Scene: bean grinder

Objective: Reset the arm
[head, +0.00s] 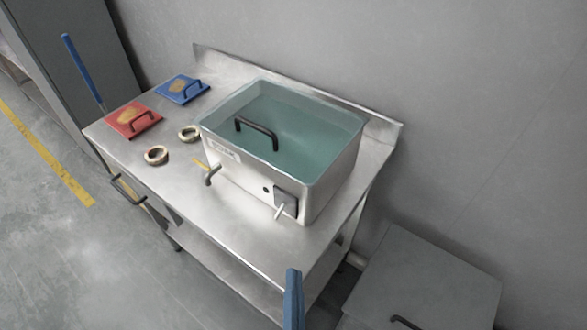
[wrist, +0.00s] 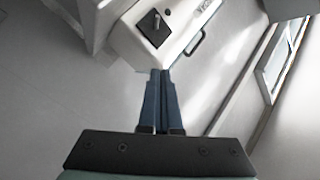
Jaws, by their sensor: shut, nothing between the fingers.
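My gripper (head: 293,280) shows in the head view as blue fingers at the bottom middle, in front of the table's near right corner. In the wrist view its two blue fingers (wrist: 161,75) are together, with nothing between them. The fingers are apart from the machine, a steel box (head: 240,165) with a greenish see-through lid (head: 310,140) and a black handle. The box's dark switch panel (head: 286,200) with a pale lever also shows in the wrist view (wrist: 153,28), beyond the fingertips.
The steel table (head: 225,230) holds a red pad (head: 120,123), a blue pad (head: 170,94) and two small rings (head: 156,155). A tap (head: 210,175) sticks out from the box. A grey cabinet (head: 425,270) stands at the lower right. Open floor (head: 80,270) lies at the left.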

